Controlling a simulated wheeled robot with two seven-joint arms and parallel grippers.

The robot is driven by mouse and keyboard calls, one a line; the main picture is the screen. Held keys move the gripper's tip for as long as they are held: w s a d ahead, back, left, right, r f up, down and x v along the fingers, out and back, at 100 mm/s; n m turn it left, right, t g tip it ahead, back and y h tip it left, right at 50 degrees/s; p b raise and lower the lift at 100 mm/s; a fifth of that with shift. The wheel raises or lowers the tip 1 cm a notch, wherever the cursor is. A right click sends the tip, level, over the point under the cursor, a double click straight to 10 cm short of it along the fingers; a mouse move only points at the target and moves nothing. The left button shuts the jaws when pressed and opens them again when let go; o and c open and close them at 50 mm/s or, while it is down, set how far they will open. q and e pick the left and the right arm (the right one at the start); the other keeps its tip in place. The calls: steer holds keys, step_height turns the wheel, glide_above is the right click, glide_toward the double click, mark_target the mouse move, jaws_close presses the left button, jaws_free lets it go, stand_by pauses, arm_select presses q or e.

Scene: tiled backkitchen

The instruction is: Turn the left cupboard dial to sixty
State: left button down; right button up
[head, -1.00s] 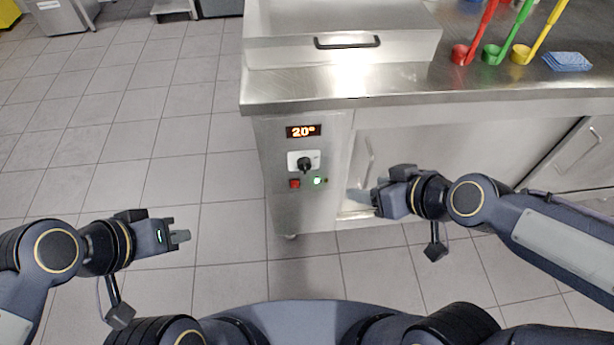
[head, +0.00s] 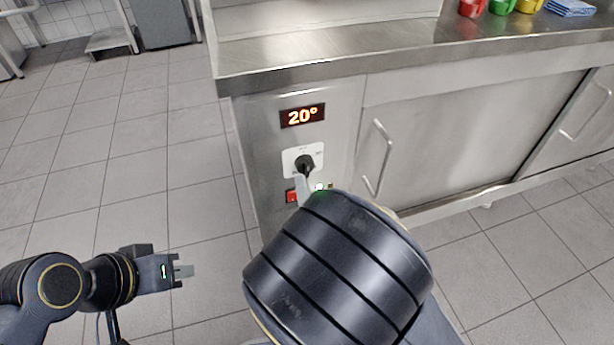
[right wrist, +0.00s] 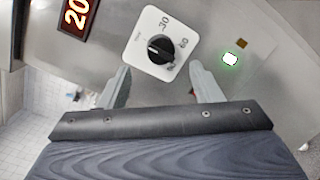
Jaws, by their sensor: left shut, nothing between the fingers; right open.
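The left cupboard dial (head: 305,163) is a black knob on a white plate, set in the steel panel below a display (head: 302,115) reading 20°. In the right wrist view the dial (right wrist: 160,50) shows the marks 30 and 60 on its plate. My right gripper (right wrist: 160,85) is open, its two fingers pointing at the panel on either side below the knob, apart from it as far as I can see. In the head view my right arm hides most of that gripper; a fingertip shows just below the dial. My left gripper (head: 183,271) is shut and empty over the floor at left.
A red switch (head: 291,196) and a green lit lamp (right wrist: 230,59) sit below the dial. A sliding door with a handle (head: 378,158) is to the right. The steel worktop (head: 400,45) overhangs the panel. The tiled floor at left is clear.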

mark_target(307, 173)
steer(key=w, duration=0.3)
steer(key=w+a+b, duration=0.1)
steer(key=w, duration=0.2)
steer(key=shift+a, duration=0.1)
steer(key=shift+c, duration=0.2)
steer(key=c, duration=0.9)
steer(key=shift+c, duration=0.2)
